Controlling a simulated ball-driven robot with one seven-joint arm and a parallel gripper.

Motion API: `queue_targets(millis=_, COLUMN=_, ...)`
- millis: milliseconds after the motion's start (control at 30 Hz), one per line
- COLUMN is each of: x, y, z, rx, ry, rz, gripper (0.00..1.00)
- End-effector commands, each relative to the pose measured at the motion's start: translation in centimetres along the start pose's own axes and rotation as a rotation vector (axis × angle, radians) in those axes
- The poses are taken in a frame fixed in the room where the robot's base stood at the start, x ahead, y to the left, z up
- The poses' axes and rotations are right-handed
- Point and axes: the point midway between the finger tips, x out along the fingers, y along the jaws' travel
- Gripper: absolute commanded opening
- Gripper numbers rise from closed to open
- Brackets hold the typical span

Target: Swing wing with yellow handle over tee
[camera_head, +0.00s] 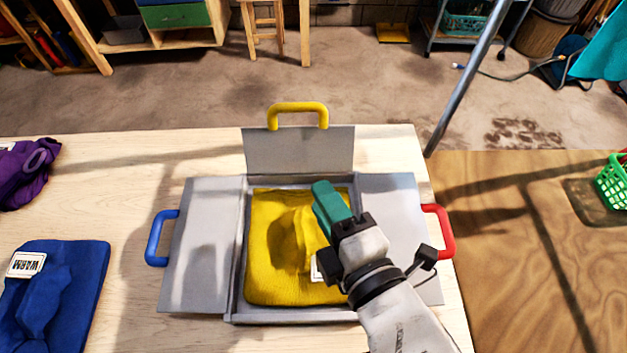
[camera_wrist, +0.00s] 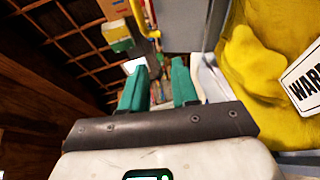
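A grey folding board lies on the pale table, with a yellow tee (camera_head: 275,270) in its middle tray. The far wing (camera_head: 300,152) extends away from the tray, with a yellow handle (camera_head: 298,108) at its far edge. This wing is off the tee; I cannot tell whether it lies fully flat. My gripper (camera_head: 325,195) is above the tee's upper right part, nearer me than the yellow handle. In the wrist view its two green fingers (camera_wrist: 160,85) are apart with nothing between them. My gripper and arm hide part of the tee and right wing.
The left wing (camera_head: 205,245) with a blue handle (camera_head: 158,238) and the right wing (camera_head: 390,205) with a red handle (camera_head: 440,230) are spread outward. Blue (camera_head: 60,290) and purple (camera_head: 25,172) folded clothes lie left. A green basket (camera_head: 612,182) stands right.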

Motion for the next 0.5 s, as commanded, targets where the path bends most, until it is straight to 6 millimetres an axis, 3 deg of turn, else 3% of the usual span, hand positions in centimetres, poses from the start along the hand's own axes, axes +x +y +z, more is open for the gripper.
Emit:
queue_targets(millis=200, x=-2.9, y=0.3, z=-0.1, rx=0.001, ry=0.003, rz=0.009, gripper=0.29)
queue_targets(millis=500, x=-3.7, y=0.5, z=-0.1, rx=0.0, ry=0.003, rz=0.014, gripper=0.29)
